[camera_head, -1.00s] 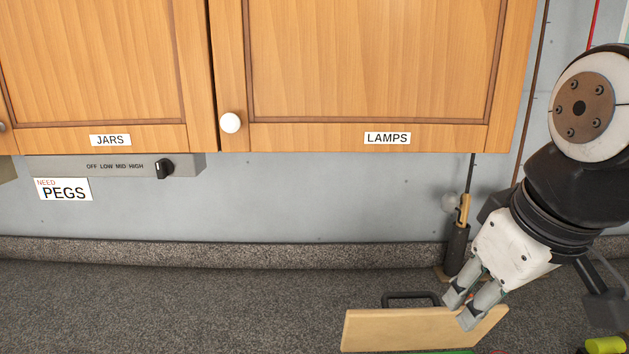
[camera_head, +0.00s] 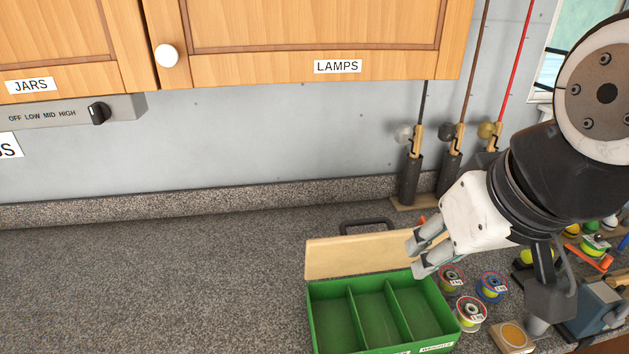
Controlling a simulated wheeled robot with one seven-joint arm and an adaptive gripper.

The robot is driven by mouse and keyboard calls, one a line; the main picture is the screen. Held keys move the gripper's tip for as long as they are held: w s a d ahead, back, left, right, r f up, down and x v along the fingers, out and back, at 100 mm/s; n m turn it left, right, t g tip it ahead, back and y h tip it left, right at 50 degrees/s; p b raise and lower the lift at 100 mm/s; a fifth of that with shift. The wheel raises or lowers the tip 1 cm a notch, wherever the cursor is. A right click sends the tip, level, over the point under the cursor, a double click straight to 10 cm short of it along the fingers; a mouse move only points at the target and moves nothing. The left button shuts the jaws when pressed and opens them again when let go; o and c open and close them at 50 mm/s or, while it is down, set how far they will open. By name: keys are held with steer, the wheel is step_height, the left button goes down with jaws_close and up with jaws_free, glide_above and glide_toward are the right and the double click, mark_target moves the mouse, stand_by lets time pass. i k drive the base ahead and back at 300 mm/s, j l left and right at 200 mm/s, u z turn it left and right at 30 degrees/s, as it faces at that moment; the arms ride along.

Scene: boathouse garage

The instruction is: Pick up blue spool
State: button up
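The blue spool (camera_head: 492,286) lies on the grey counter at the lower right, to the right of the green tray. It has a blue rim, yellowish line and a pale label. A dark red spool (camera_head: 451,278) lies to its left, and a spool with a white face and red hub (camera_head: 470,312) lies in front of them. My gripper (camera_head: 414,258) is open and empty. Its fingers point left, above and left of the blue spool in the picture, overlapping the right end of the wooden board.
The open green tray (camera_head: 310,318) has three empty compartments. A wooden board (camera_head: 350,258) stands behind it. Rods (camera_head: 411,178) stand in holders against the wall. A wooden block (camera_head: 513,338) and a blue-grey tool (camera_head: 597,310) are at the right. The counter's left is clear.

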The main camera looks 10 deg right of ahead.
mark_target(491, 286)
steer(key=k+j+z, duration=0.1)
steer(key=z, duration=0.25)
steer(key=k+z, duration=0.15)
steer(key=z, duration=0.15)
steer(key=k+z, duration=0.15)
steer(key=z, duration=0.2)
steer(key=u, duration=0.5)
steer(key=l+u, duration=0.15)
steer(key=u, duration=0.35)
steer(key=l+u, duration=0.1)
steer(key=u, duration=0.4)
steer(key=l, duration=0.85)
steer(key=k+l, duration=0.15)
steer(key=l, duration=0.75)
